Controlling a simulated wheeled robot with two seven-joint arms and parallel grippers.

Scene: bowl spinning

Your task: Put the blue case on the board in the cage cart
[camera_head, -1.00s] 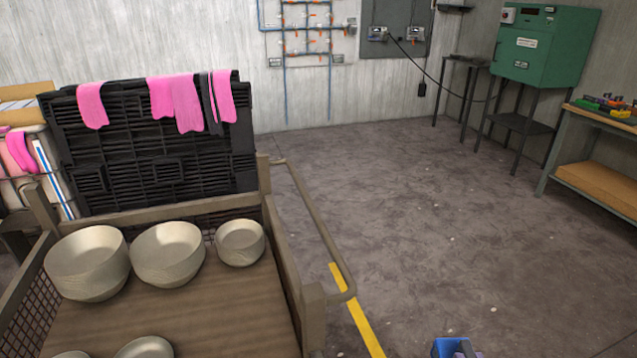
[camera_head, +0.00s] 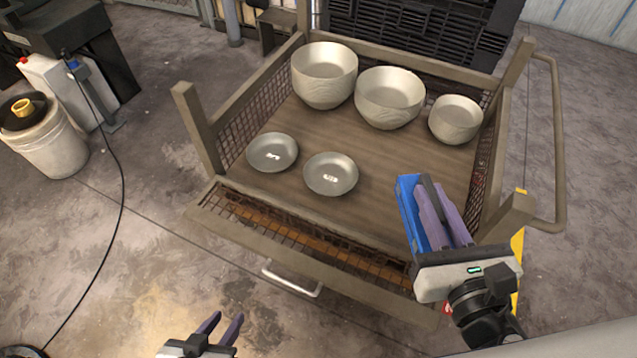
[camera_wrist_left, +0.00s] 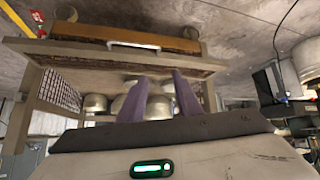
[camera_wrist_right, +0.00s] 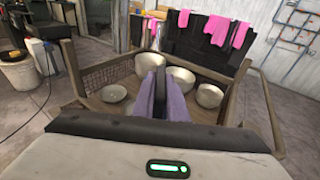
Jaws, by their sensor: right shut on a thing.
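The cage cart (camera_head: 255,95) stands in the middle of the head view, with its front side folded down. Its brown board (camera_head: 400,170) is bare at the front right. My right gripper (camera_head: 438,205) is shut on the blue case (camera_head: 408,212), seemingly by its dark handle. The case is held upright over the cart's front right part, and I see no contact with the board. In the right wrist view the fingers (camera_wrist_right: 160,95) hide most of the case. My left gripper (camera_head: 220,325) is open and empty, in front of the cart and lower in the picture.
Three deep bowls (camera_head: 325,75) stand along the board's back. Two shallow dishes (camera_head: 330,175) lie towards its front left. The cart's right corner post (camera_head: 515,210) is close to my right gripper. A white bucket (camera_head: 50,140) and a black cable stand off to the left.

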